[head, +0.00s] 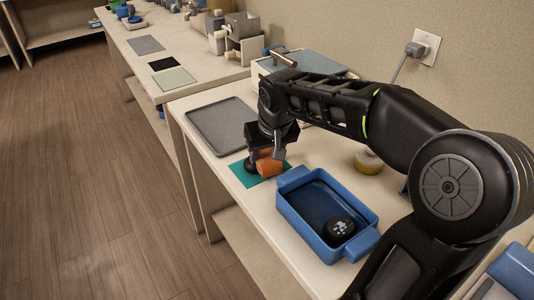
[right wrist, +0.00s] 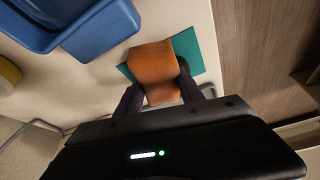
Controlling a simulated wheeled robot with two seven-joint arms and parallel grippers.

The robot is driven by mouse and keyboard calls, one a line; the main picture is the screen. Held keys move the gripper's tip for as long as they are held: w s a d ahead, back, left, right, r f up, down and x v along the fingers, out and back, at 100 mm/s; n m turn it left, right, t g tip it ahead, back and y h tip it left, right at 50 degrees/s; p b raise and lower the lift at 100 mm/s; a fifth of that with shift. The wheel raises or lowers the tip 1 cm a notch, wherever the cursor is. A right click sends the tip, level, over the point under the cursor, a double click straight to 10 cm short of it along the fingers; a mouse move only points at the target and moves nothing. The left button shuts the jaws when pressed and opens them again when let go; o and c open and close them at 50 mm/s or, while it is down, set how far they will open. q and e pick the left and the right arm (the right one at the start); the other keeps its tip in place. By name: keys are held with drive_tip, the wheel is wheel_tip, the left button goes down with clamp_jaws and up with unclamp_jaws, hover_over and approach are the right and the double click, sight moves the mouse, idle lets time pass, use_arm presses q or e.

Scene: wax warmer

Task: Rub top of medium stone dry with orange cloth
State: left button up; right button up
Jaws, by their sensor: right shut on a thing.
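My right gripper (head: 265,160) is shut on the orange cloth (head: 270,167), low over the teal mat (head: 246,177). In the right wrist view, the orange cloth (right wrist: 152,62) is between the two dark fingers of my right gripper (right wrist: 160,78), with the teal mat (right wrist: 209,48) behind it. A dark round stone (head: 339,228) with pale marks on top sits in the blue basin (head: 290,215); I cannot tell whether it is the medium one. Whether a stone lies under the cloth is hidden. My left gripper is not in view.
A grey tray (head: 222,125) lies behind the mat. A yellow round container (head: 368,162) stands right of it, under my right arm. The blue basin (right wrist: 98,32) is close beside the cloth in the right wrist view. The counter's front edge is near the mat.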

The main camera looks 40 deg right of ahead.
drive_tip(key=shift+a, duration=0.15)
drive_tip(key=shift+w+a+b, duration=0.2)
drive_tip(key=shift+a+b, duration=0.3)
drive_tip(key=shift+a, duration=1.85)
wheel_tip(320, 180, up, 7)
drive_tip(key=p, duration=0.5)
drive_tip(key=shift+w, duration=0.1)
